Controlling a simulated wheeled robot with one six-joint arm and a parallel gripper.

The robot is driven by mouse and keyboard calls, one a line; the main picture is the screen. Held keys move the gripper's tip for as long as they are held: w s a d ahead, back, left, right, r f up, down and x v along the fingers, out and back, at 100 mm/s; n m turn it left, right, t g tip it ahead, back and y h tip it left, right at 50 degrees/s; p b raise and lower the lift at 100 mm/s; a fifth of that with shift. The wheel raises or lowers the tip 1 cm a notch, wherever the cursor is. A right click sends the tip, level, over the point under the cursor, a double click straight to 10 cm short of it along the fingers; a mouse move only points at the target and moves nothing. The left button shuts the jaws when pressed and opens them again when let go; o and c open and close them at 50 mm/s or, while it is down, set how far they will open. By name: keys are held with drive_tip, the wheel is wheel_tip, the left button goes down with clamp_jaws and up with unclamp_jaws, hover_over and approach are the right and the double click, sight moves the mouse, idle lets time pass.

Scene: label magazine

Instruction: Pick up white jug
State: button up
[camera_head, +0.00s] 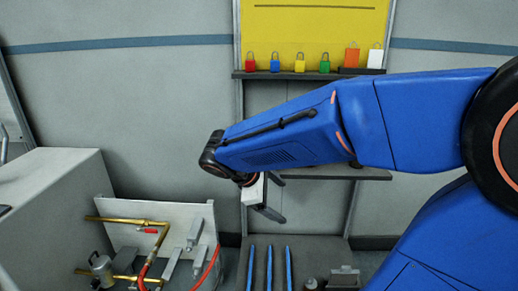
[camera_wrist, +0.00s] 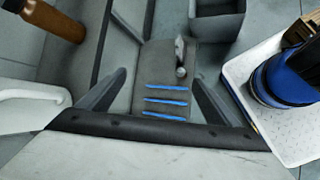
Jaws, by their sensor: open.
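A smooth white rounded thing (camera_wrist: 32,108), cut off by the left edge of the wrist view, may be the white jug; too little of it shows to be sure. It lies left of my gripper (camera_wrist: 160,78), apart from the fingers. The two dark fingers are spread wide with nothing between them. In the head view my gripper (camera_head: 275,202) hangs at the end of the blue arm, in front of the shelf stand. No clear white jug shows in the head view.
Blue sticks (camera_head: 269,267) lie on a grey surface, also below my gripper in the wrist view (camera_wrist: 165,100). A pipe panel (camera_head: 150,208) stands left, with a brass pipe and red hose. Small coloured padlocks line the upper shelf (camera_head: 300,74). A brown cylinder (camera_wrist: 52,20) is at upper left.

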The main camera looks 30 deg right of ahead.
drive_tip(key=w+a+r+n+t+h, duration=0.25)
drive_tip(key=w+n+h, duration=0.3)
drive_tip(key=w, duration=0.65)
drive_tip(key=w+a+r+n+t+h, duration=0.2)
drive_tip(key=w+a+n+h, duration=0.3)
drive_tip(key=w, duration=0.7)
drive_tip(key=shift+n+y, duration=0.35)
drive_tip(key=shift+y, duration=0.3)
drive_tip(key=x, duration=1.8)
drive_tip(key=shift+s+f, duration=0.25)
drive_tip(key=shift+s, duration=0.05)
drive_tip(key=shift+c, duration=0.7)
